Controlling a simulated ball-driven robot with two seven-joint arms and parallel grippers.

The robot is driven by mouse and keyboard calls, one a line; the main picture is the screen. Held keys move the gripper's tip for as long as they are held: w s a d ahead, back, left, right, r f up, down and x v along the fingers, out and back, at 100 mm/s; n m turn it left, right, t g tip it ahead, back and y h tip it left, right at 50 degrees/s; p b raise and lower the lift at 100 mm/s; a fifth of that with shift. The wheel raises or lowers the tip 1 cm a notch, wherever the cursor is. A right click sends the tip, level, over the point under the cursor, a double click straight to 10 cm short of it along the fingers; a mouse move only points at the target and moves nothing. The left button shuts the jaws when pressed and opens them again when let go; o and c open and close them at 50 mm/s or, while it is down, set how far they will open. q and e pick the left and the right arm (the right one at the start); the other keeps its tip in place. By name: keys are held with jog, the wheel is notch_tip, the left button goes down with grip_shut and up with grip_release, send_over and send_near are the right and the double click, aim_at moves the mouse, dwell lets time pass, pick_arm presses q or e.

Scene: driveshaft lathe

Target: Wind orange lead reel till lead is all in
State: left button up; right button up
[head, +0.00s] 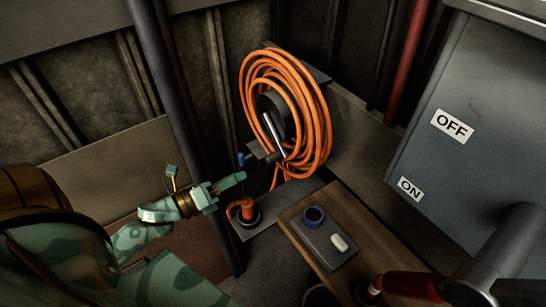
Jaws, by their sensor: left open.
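The orange lead (318,120) is coiled in many turns on a reel against the wall, upper middle. The reel has a black hub (270,112) and a silver crank arm (274,135) slanting down across its front. A blue knob (240,159) shows left of the reel; I cannot tell how it joins the crank. A short length of lead hangs below the coil, and an orange end piece (244,210) sits on the grey plate beneath. My left gripper (236,181) is open and empty, below and left of the reel, apart from the knob. My right gripper is not in view.
A dark pole (183,110) stands just behind my left gripper. A wooden bench (338,205) at lower middle holds a grey tray with a blue ring (314,215) and a white piece (339,242). A grey OFF/ON box (470,110) and a red-handled lever (405,285) are at right.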

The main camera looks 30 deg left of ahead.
aim_at(266, 162)
pick_arm(q)
jog(key=x, duration=1.1)
jog(key=shift+w, duration=0.4)
jog(key=shift+c, duration=0.4)
grip_shut()
